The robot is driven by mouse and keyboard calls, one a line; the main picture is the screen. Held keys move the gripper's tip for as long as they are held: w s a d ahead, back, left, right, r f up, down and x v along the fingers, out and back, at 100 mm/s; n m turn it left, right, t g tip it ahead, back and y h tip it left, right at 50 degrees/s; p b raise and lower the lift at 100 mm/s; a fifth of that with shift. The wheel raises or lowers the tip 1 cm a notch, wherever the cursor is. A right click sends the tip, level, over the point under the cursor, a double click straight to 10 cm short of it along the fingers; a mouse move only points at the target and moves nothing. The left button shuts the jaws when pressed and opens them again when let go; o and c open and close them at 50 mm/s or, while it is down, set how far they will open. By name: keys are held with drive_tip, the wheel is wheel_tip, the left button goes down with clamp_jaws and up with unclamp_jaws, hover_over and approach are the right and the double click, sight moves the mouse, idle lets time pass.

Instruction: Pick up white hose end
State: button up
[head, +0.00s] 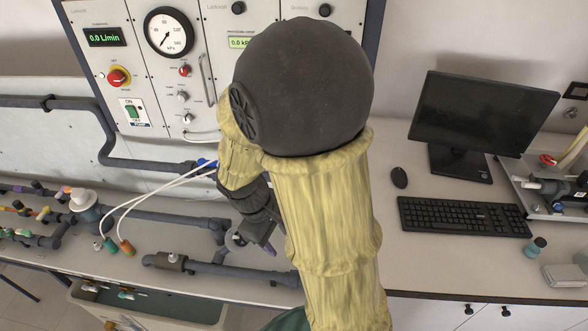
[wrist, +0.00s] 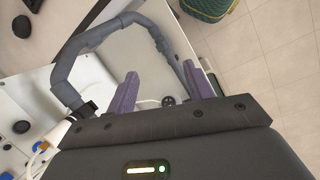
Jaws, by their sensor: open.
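Two thin white hoses (head: 150,192) run from a blue fitting (head: 206,164) near the panel down to the left. Their lower ends carry an orange connector (head: 126,247) and a green connector (head: 110,243), beside the grey pipes. My gripper (head: 266,246) is to the right of these ends, largely hidden behind my sleeved arm. In the wrist view my gripper (wrist: 162,88) is open, its two purple fingers apart, with nothing held. A pale strip shows beyond the fingers, but I cannot tell whether it is a hose. A white hose (wrist: 36,160) shows at lower left there.
Grey pipes (head: 195,222) run along the bench left of my gripper. The instrument panel (head: 128,80) stands behind. A monitor (head: 482,105), keyboard (head: 463,216) and mouse (head: 399,177) occupy the right.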

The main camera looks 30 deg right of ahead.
drive_tip(key=w+a+r+n+t+h+b, duration=0.1)
drive_tip(key=w+n+t+h+b, duration=0.1)
drive_tip(key=w+n+h, duration=0.5)
drive_tip(key=w+a+r+n+t+h+b, duration=0.2)
drive_tip(key=w+n+t+h+b, duration=0.1)
drive_tip(key=w+n+h, duration=0.4)
drive_tip(key=shift+a+r+t, duration=0.15)
drive_tip(key=shift+r+t, duration=0.05)
drive_tip(key=shift+t, duration=0.1)
drive_tip(key=p+x, duration=0.2)
drive_tip(key=x, duration=1)
drive_tip(key=shift+d+r, duration=0.15)
drive_tip(key=shift+d, duration=0.05)
drive_tip(key=shift+s, duration=0.15)
